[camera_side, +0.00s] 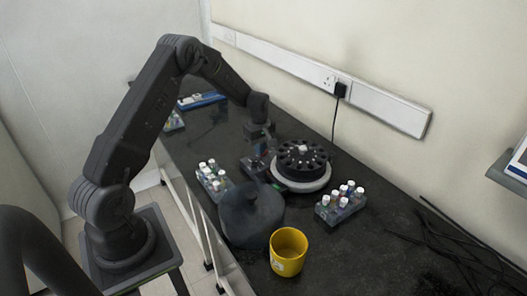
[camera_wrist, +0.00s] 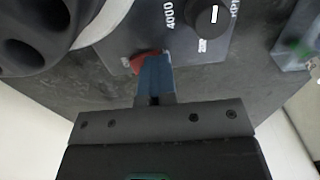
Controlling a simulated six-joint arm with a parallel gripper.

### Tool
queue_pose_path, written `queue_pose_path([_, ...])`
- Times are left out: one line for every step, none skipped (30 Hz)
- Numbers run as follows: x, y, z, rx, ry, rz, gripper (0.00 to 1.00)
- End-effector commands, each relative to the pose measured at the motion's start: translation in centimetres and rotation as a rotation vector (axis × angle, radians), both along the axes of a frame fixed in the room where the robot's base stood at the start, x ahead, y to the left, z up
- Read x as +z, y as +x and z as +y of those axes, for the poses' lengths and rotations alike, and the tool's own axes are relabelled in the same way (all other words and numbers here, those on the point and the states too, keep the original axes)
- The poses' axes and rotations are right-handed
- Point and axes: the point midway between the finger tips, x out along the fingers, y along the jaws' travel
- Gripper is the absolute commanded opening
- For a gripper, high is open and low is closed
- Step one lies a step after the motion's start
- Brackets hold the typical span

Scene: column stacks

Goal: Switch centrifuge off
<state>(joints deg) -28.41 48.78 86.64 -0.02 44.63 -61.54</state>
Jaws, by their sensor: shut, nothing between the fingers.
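The centrifuge (camera_side: 300,184) stands on the dark bench, with a black rotor on a pale round base. Part of it shows at the upper left of the wrist view (camera_wrist: 104,22). Its grey control panel (camera_wrist: 118,45) carries a black dial (camera_wrist: 208,17) marked 4000 and RPM, and a red switch (camera_wrist: 143,60). My gripper (camera_wrist: 155,62) is shut and empty, its blue-grey fingertips at the red switch and partly covering it. I cannot tell whether they touch it or which way it is set. In the side view my gripper (camera_side: 262,150) is just left of the rotor.
A dark domed lid-like object (camera_side: 250,215) and a yellow cup (camera_side: 288,254) stand in front of the centrifuge. White-capped vial racks stand left (camera_side: 213,178) and right (camera_side: 340,205). Black cables (camera_side: 450,250) lie at the right. A plug (camera_side: 341,90) sits in the wall socket.

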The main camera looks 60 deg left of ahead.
Motion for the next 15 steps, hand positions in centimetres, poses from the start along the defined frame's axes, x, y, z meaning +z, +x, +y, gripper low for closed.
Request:
queue_pose_path([-0.1,0.0,0.0,0.000,0.001,-0.002,0.00])
queue_pose_path([0.0,0.1,0.0,0.000,0.001,-0.002,0.00])
queue_pose_path([0.3,0.1,0.0,0.000,0.001,-0.003,0.00])
queue_pose_path([0.5,0.1,0.0,0.000,0.001,-0.003,0.00])
queue_pose_path([0.7,0.1,0.0,0.000,0.001,-0.003,0.00])
queue_pose_path([1.1,0.1,0.0,0.000,0.001,-0.003,0.00])
queue_pose_path([1.3,0.1,0.0,0.000,0.001,-0.003,0.00])
queue_pose_path([1.5,0.1,0.0,0.000,0.001,-0.003,0.00])
queue_pose_path([1.8,0.1,0.0,0.000,0.001,-0.003,0.00])
queue_pose_path([2.0,0.1,0.0,0.000,0.001,-0.003,0.00])
queue_pose_path([2.3,0.1,0.0,0.000,0.001,-0.003,0.00])
queue_pose_path([2.6,0.1,0.0,0.000,0.001,-0.003,0.00])
queue_pose_path([2.8,0.1,0.0,0.000,0.001,-0.003,0.00])
queue_pose_path([3.1,0.1,0.0,0.000,0.001,-0.003,0.00])
queue_pose_path([3.4,0.1,0.0,0.000,0.001,-0.003,0.00])
